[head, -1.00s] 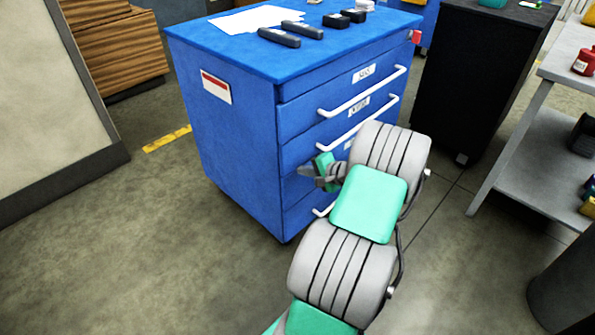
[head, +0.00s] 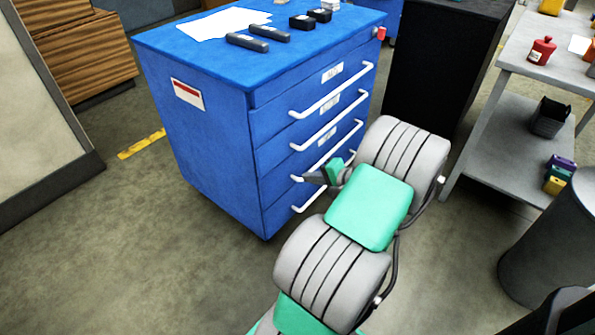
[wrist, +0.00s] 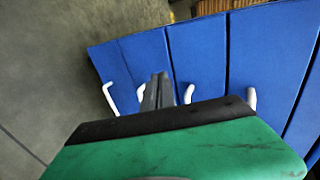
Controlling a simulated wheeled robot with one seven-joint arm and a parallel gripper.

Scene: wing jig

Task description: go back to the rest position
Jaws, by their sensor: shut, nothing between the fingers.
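My gripper (head: 312,177) is in front of the blue drawer cabinet (head: 215,150), near its lower drawer handles in the head view. My arm partly hides the gripper and its wrist. In the wrist view my gripper (wrist: 158,88) points at the drawer fronts, with its two fingers together and nothing between them. White handles (wrist: 188,93) show on both sides of the fingers. I cannot tell from the views how far the fingertips are from the handles. The drawers look closed.
Papers (head: 222,22) and dark tools (head: 268,35) lie on the cabinet top. A black cabinet (head: 440,65) stands behind to the right. A grey shelf table (head: 500,130) and a dark round bin (head: 550,245) are at the right. Floor left of my arm is clear.

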